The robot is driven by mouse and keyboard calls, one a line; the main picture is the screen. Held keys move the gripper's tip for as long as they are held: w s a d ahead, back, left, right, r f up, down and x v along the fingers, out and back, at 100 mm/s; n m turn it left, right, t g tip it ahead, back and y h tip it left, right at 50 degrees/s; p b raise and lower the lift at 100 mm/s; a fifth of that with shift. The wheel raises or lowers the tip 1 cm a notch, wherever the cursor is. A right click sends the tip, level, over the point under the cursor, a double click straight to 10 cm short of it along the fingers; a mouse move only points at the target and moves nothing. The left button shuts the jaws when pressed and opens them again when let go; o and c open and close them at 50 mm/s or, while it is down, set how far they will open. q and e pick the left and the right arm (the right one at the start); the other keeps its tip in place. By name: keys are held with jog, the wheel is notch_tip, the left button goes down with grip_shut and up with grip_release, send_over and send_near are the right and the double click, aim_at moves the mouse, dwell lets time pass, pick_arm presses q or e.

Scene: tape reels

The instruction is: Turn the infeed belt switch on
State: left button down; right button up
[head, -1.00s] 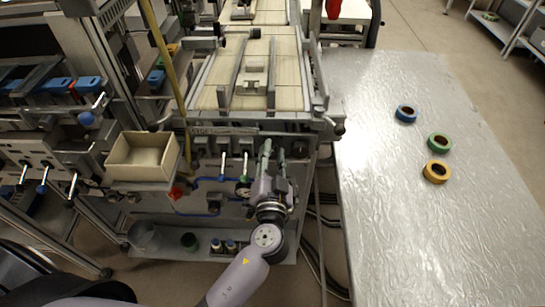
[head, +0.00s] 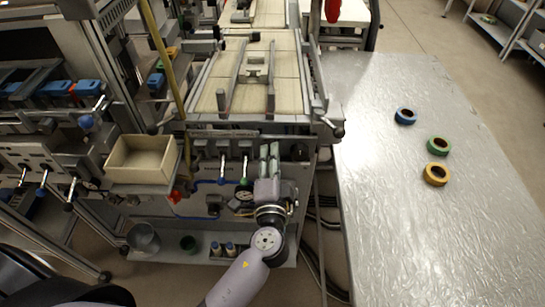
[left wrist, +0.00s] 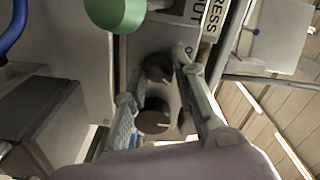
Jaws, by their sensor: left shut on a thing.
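The front panel (head: 205,200) of the belt machine carries a row of lever switches, among them one with a green tip (head: 244,181). My left gripper (head: 269,150) is upright at the panel, to the right of these levers. In the left wrist view the gripper (left wrist: 155,82) has its fingers on either side of a dark knob (left wrist: 158,72) and is shut on it. A second dark round part (left wrist: 152,122) lies nearer my palm. The gripper hides the knob in the head view. I cannot read the switch's own label or position. My right gripper is not in view.
A beige open box (head: 142,160) and a red knob (head: 175,196) are left of the levers. The infeed belt (head: 290,95) lies behind the panel. Blue, green and yellow tape reels (head: 436,173) lie on the shiny table (head: 400,230) at right, whose front is clear.

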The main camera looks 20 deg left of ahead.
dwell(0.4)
pick_arm(q)
jog(key=c, duration=1.3)
grip_release()
jog(key=v, duration=1.2)
